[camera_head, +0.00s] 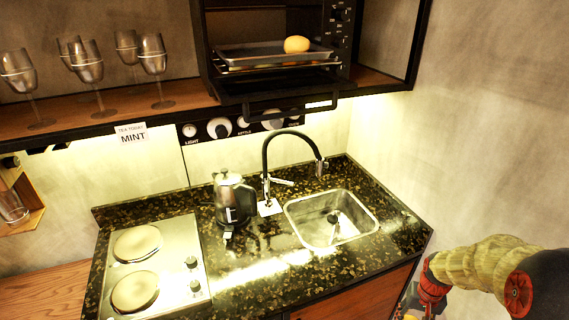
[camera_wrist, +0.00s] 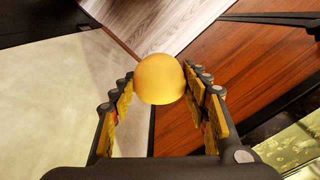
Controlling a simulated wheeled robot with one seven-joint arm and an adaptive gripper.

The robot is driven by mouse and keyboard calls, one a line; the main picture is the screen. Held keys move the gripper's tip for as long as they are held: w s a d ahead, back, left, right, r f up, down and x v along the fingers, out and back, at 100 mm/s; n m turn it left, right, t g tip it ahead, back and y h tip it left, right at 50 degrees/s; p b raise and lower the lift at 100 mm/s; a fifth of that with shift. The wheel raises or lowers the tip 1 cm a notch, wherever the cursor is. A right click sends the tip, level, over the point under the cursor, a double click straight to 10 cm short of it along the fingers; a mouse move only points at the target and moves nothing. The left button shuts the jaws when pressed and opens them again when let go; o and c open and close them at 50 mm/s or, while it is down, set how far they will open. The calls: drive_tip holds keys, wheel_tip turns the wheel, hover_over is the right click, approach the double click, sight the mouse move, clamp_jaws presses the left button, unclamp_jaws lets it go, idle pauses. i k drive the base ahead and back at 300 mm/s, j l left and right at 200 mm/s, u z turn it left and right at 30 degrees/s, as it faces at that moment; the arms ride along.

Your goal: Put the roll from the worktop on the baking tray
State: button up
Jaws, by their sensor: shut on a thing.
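A rounded yellow roll (camera_wrist: 159,79) sits between the two fingers of my gripper (camera_wrist: 158,92) in the wrist view, and the gripper is shut on it. In the head view my arm is at the lower right, and the held roll does not show there. The baking tray (camera_head: 262,50) is in the open toaster oven on the upper shelf, high and to the left of my arm. Another yellow roll (camera_head: 297,45) lies on the right part of that tray. The left part of the tray is bare.
The dark worktop (camera_head: 273,262) holds a sink (camera_head: 300,208), black tap (camera_head: 266,150), kettle (camera_head: 232,203) and two-plate hob (camera_head: 160,268). Several glasses (camera_head: 152,62) stand on the shelf left of the oven. The oven door (camera_head: 290,105) hangs open with its handle in front.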

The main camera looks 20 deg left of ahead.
sight(254, 63)
drive_tip(key=u, duration=2)
